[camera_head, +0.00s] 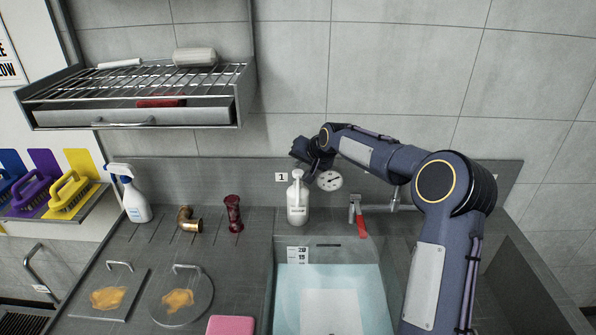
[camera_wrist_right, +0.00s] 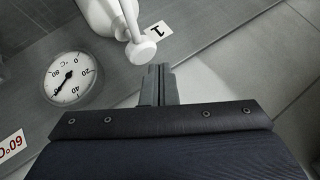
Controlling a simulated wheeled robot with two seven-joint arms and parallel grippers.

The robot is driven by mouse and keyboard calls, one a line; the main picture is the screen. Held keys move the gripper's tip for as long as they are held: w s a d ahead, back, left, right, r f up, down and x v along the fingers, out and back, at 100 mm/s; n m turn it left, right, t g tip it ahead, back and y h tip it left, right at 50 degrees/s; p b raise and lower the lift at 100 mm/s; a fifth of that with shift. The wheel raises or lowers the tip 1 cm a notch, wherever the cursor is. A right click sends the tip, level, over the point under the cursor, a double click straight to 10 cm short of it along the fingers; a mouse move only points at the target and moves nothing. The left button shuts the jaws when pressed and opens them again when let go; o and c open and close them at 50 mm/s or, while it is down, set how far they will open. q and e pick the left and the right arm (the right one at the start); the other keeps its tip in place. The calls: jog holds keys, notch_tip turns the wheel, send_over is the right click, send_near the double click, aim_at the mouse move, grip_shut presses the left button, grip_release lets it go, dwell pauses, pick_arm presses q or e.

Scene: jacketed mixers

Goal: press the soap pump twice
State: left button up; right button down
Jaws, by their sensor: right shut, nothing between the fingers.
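The white soap pump bottle (camera_head: 297,208) stands upright on the grey counter against the back panel, behind the water-filled basin. Its pump head (camera_head: 297,174) points up. In the right wrist view the pump head shows as a white disc (camera_wrist_right: 140,51) on a thin stem, with the bottle (camera_wrist_right: 98,14) at the top. My right gripper (camera_head: 302,153) is above and close to the pump head. Its fingers (camera_wrist_right: 158,72) are shut and empty, just beside the disc in the picture; I cannot tell whether they touch it. My left gripper is out of view.
A round dial gauge (camera_head: 330,180) and a red-handled tap (camera_head: 358,215) are right of the bottle. The basin (camera_head: 325,285) lies in front. A dark red object (camera_head: 233,213), brass elbow (camera_head: 188,219) and spray bottle (camera_head: 131,195) stand left. A wire rack (camera_head: 140,82) hangs upper left.

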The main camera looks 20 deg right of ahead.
jog(key=shift+r, duration=0.1)
jog(key=shift+r+p, duration=1.5)
jog(key=shift+r, duration=1)
dwell(0.6)
jog(key=r+n, duration=0.1)
jog(key=n, duration=0.5)
jog(key=r+n, duration=0.1)
jog(key=n, duration=0.5)
jog(key=r+n+y, duration=0.1)
jog(key=r+n, duration=0.1)
jog(key=n, duration=0.5)
jog(key=shift+d, duration=0.2)
jog(key=shift+f, duration=0.25)
